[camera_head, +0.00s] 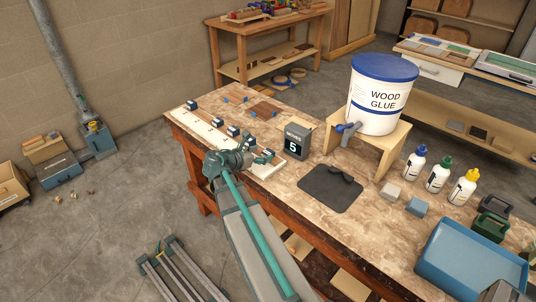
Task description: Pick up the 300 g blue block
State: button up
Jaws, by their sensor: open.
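The blue block (417,207) rests on the worktable, right of the dark mat and beside a pale grey block (391,192). It stands clear of my gripper, and its weight marking cannot be read. My gripper (262,158) is open at the end of my arm, over the left part of the table near the white board. It is far to the left of the blue block. The fingers are small and partly merged with the things behind them.
A wood glue bucket (376,110) stands on a wooden stand behind. Several glue bottles (438,175), green clamps (491,220) and a blue tray (462,270) are at right. A white board (210,134) with clamps is at left.

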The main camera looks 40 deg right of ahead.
aim_at(268, 152)
jog(key=p+x, duration=0.1)
jog(key=x, duration=0.4)
jog(key=shift+w, duration=0.1)
jog(key=shift+a, duration=0.1)
grip_shut()
